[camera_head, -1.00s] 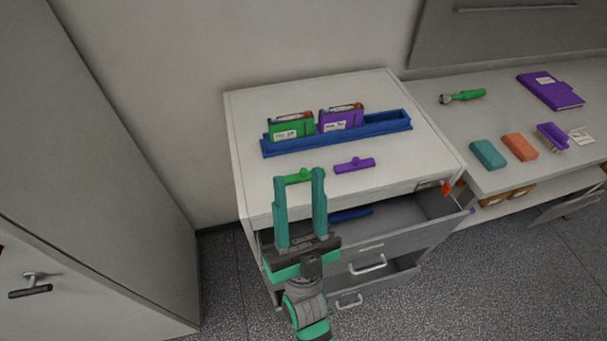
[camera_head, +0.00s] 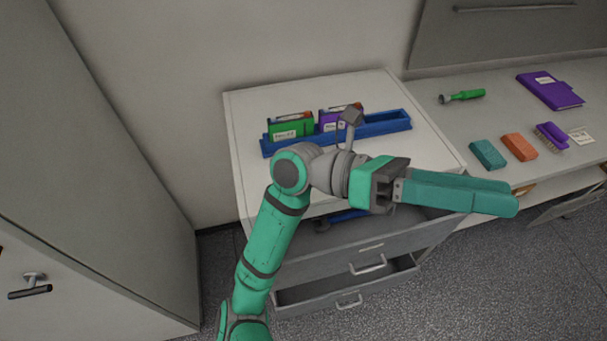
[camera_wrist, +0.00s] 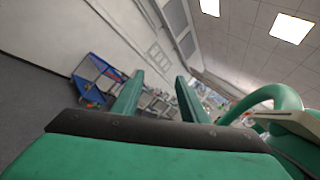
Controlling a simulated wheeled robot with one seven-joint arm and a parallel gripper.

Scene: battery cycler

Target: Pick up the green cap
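The green cap is not visible in either view now. My arm covers the front of the white cabinet top (camera_head: 250,115), where the green cap lay earlier. The purple cap that lay beside it is also hidden.
A blue rack (camera_head: 395,121) holds a green cartridge (camera_head: 290,128) and a partly covered purple one (camera_head: 328,122). Open drawers (camera_head: 400,250) project below my arm. The right counter holds a green-handled tool (camera_head: 467,95), blocks, a brush (camera_head: 552,135) and a purple binder (camera_head: 550,90).

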